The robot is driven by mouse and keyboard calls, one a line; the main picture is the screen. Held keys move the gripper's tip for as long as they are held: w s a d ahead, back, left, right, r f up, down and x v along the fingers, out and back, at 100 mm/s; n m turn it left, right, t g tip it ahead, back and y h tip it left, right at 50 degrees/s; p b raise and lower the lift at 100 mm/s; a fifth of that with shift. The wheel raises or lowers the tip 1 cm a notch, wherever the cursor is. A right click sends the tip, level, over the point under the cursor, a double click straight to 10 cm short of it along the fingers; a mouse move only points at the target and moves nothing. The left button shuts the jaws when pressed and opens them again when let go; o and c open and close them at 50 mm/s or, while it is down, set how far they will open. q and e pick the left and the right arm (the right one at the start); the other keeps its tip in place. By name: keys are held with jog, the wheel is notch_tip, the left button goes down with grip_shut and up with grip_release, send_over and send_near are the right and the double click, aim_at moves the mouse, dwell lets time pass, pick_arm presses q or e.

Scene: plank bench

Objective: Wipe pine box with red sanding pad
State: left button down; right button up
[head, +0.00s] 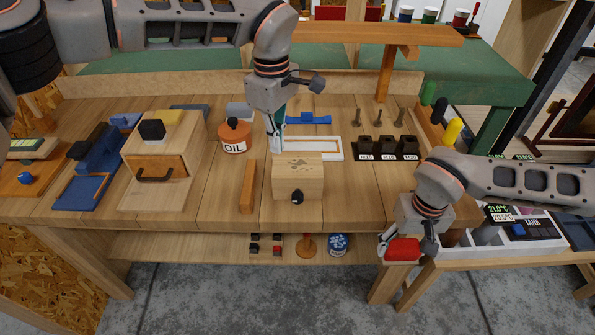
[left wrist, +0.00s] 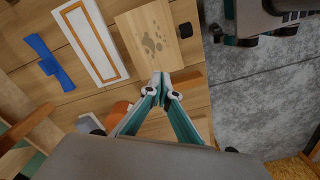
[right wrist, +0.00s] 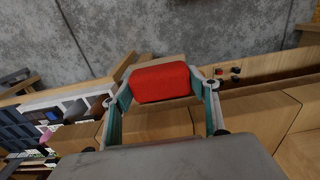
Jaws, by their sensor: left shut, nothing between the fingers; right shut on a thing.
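The pine box (head: 299,181) stands on the plank bench, with a dark knob on its front and dark spots on its pale top. The spots also show on the pine box in the left wrist view (left wrist: 143,27). My left gripper (head: 277,148) is shut and empty, at the back left edge of the box's top; I cannot tell if it touches. My right gripper (head: 402,256) is shut on the red sanding pad (head: 403,248), held in front of the bench's right part, away from the box. The red sanding pad fills the jaws in the right wrist view (right wrist: 160,82).
An oil can (head: 234,136) and a wooden bar (head: 248,187) are left of the box. A white frame (head: 334,149) lies behind it, and a black tray (head: 388,155) with several sockets is at its right. A larger wooden box (head: 160,165) stands further left.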

pick_arm(q)
jog(key=shift+r+p, duration=0.65)
jog(key=shift+r, duration=0.25)
pick_arm(e)
notch_tip(320, 180, up, 2)
pick_arm(q)
jog(key=shift+f, duration=0.1)
pick_arm(e)
jog(key=shift+f, duration=0.1)
